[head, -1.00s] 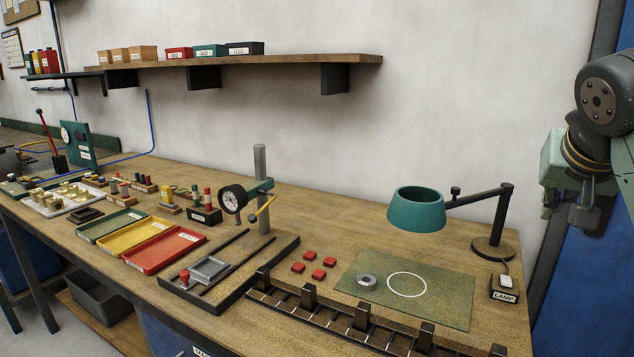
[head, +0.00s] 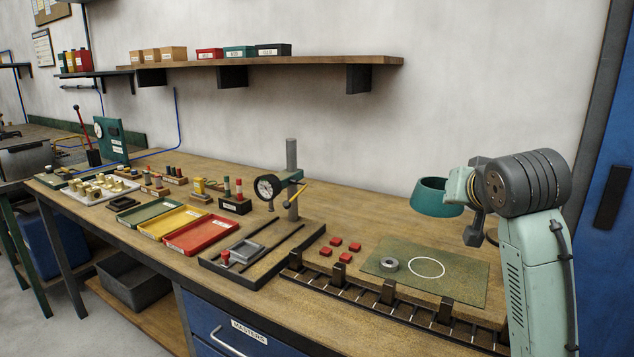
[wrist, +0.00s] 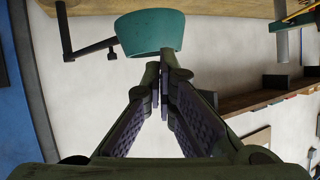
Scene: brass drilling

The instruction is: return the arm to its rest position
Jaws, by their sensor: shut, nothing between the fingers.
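My gripper (wrist: 162,78) shows in the wrist view with its two dark fingers together at the tips and nothing between them. The fingers point toward the pale wall, and the teal lamp shade (wrist: 150,32) shows just past the tips. In the head view my arm stands at the right, bent at its top, in front of the lamp. The lamp shade (head: 433,198) shows just left of my arm there, and most of the lamp's stand is hidden behind it. My fingers cannot be made out clearly in the head view.
The workbench (head: 350,215) holds a green mat (head: 460,283) with a metal ring (head: 389,264), red blocks, a dial gauge stand (head: 291,180) and coloured trays. A shelf (head: 310,67) with boxes runs along the wall. Open wall space lies between shelf and arm.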

